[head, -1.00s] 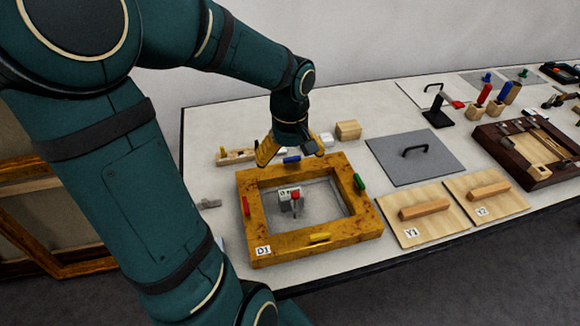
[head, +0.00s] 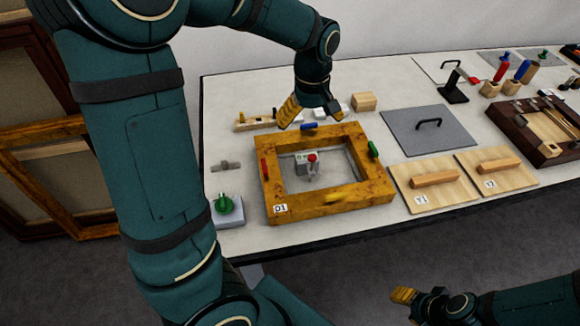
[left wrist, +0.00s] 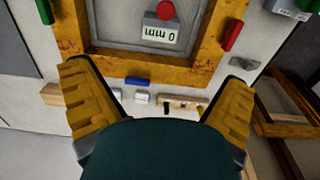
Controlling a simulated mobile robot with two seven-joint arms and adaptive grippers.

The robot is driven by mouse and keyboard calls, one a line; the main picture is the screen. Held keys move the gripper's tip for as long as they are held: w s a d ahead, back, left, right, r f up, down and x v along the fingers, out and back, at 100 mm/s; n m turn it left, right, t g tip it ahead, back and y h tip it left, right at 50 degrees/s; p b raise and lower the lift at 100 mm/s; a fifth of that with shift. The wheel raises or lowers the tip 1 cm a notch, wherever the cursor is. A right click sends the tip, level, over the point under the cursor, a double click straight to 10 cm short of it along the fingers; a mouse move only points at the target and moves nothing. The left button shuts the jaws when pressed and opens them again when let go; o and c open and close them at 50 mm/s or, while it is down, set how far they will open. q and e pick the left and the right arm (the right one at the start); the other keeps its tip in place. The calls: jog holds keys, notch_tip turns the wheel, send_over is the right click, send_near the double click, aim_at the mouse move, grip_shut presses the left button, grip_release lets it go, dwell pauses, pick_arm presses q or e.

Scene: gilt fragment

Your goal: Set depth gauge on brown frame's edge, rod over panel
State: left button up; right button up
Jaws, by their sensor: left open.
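The brown frame (head: 275,205), labelled D1, lies flat on the table around a grey recessed panel (head: 335,180). A small grey gauge (head: 303,170) with a red knob stands inside the frame's opening. My left gripper (head: 310,113) is open and empty above the frame's far edge, fingers apart (left wrist: 155,85). My right gripper (head: 412,298) is low at the front, its jaws unclear.
Colored clips, including a blue one (head: 309,126), sit on the frame's sides. A green-knobbed block (head: 226,207) stands at left. Behind are a wooden rack (head: 254,123) and wood block (head: 364,102). A grey handled plate (head: 430,130) and two wooden handled boards (head: 437,190) lie right.

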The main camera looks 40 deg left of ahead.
aim_at(307, 161)
pick_arm(q)
notch_tip(307, 161, down, 9)
jog(key=shift+r+b, duration=0.1)
jog(key=shift+b, duration=1.05)
notch_tip(307, 161, down, 5)
jog(key=shift+s+d+f+b, duration=0.1)
jog(key=shift+b, duration=0.8)
jog(key=c, duration=1.4)
